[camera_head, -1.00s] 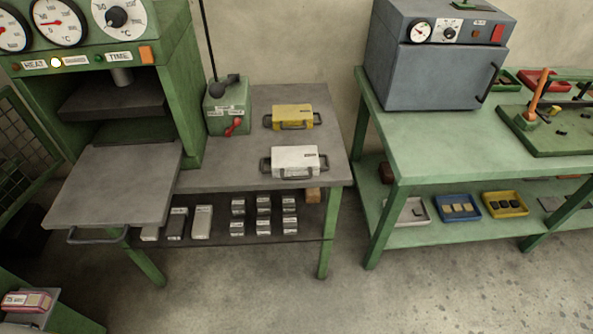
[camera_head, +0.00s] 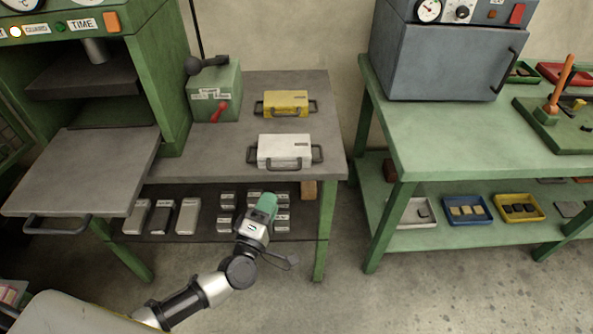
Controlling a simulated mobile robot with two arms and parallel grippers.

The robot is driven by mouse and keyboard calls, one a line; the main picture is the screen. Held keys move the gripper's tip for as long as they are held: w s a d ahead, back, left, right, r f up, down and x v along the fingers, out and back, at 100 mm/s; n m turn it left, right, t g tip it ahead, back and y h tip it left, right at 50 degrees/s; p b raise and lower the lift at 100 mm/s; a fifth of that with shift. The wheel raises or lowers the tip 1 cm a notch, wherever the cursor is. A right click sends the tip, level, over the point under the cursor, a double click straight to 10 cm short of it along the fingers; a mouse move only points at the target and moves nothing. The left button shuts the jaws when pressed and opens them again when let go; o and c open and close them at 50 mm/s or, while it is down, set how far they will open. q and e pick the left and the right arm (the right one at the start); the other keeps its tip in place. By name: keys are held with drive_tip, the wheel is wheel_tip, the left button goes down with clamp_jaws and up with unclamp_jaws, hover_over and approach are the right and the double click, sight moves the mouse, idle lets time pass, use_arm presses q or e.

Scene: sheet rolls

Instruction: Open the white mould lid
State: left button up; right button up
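The white mould (camera_head: 284,150) lies on the grey bench top, with its lid down. It has a dark handle at the front and dark handles at both sides. My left arm comes in from the bottom left, and its wrist is in front of the bench, below and short of the white mould. My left gripper (camera_head: 284,261) is a small dark shape beside the wrist, apart from the mould. I cannot make out whether its fingers are open. My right gripper is not in view.
A yellow mould (camera_head: 286,104) lies behind the white one. A green box (camera_head: 215,92) with a red lever stands to the left, near the press plate (camera_head: 85,170). Several metal blocks sit on the lower shelf. A green table (camera_head: 440,135) with an oven stands right.

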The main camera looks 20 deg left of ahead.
sight(285, 169)
use_arm(q)
drive_tip(key=x, duration=1)
drive_tip(key=shift+w+r, duration=0.15)
drive_tip(key=shift+w, duration=0.1)
clamp_jaws()
